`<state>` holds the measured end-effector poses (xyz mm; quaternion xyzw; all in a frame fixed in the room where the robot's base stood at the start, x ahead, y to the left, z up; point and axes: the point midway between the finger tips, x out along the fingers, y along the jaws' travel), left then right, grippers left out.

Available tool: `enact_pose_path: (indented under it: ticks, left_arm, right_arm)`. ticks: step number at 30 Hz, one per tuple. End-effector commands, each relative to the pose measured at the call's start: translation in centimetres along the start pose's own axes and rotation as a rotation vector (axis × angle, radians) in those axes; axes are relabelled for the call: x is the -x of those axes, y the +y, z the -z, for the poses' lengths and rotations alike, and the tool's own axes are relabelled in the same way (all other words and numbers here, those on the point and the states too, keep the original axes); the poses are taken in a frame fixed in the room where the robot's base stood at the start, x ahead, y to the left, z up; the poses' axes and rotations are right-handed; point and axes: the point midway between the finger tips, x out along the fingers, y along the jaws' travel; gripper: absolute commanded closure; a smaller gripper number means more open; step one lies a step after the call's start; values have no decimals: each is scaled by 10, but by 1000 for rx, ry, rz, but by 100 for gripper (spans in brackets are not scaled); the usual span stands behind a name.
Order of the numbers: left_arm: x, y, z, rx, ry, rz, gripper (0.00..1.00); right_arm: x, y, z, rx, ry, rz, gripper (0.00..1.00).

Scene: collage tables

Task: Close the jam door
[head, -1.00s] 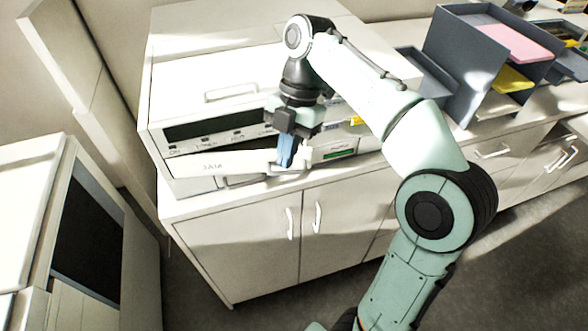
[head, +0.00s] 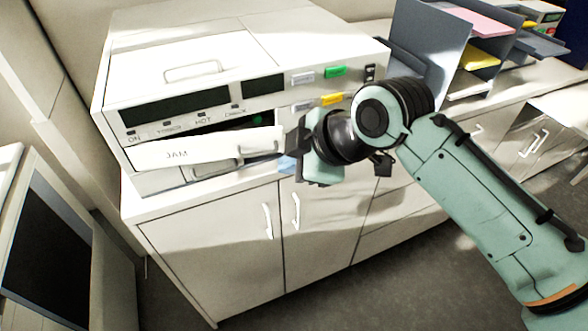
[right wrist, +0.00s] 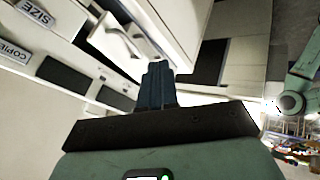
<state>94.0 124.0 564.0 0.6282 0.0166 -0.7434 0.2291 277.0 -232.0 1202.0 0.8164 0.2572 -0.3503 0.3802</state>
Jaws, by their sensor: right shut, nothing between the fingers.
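The jam door (head: 205,150) is a white panel marked JAM on the front of a white copier (head: 230,45). It stands ajar, its right end swung out, with a dark gap above and behind it. My right gripper (head: 287,163) is at the door's right end, its blue fingers shut and empty, partly hidden by the wrist. I cannot tell if it touches the door. In the right wrist view the shut blue fingers (right wrist: 158,85) point toward a white panel with a handle (right wrist: 120,42). My left gripper is not in view.
The copier stands on a white cabinet (head: 215,240) with handles. Grey paper trays (head: 430,40) stand to the right on the counter. Green and yellow buttons sit on the copier's right front. A machine with a dark screen (head: 50,245) is at lower left. Grey floor is clear in front.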

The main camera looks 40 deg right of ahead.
Motion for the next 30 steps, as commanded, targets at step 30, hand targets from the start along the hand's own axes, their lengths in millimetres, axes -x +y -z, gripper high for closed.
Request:
enact_pose_path:
  ticks: [30]
  left_arm:
    - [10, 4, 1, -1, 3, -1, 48]
  right_arm:
    - [-106, 38, 3, 3, -1, 4, 100]
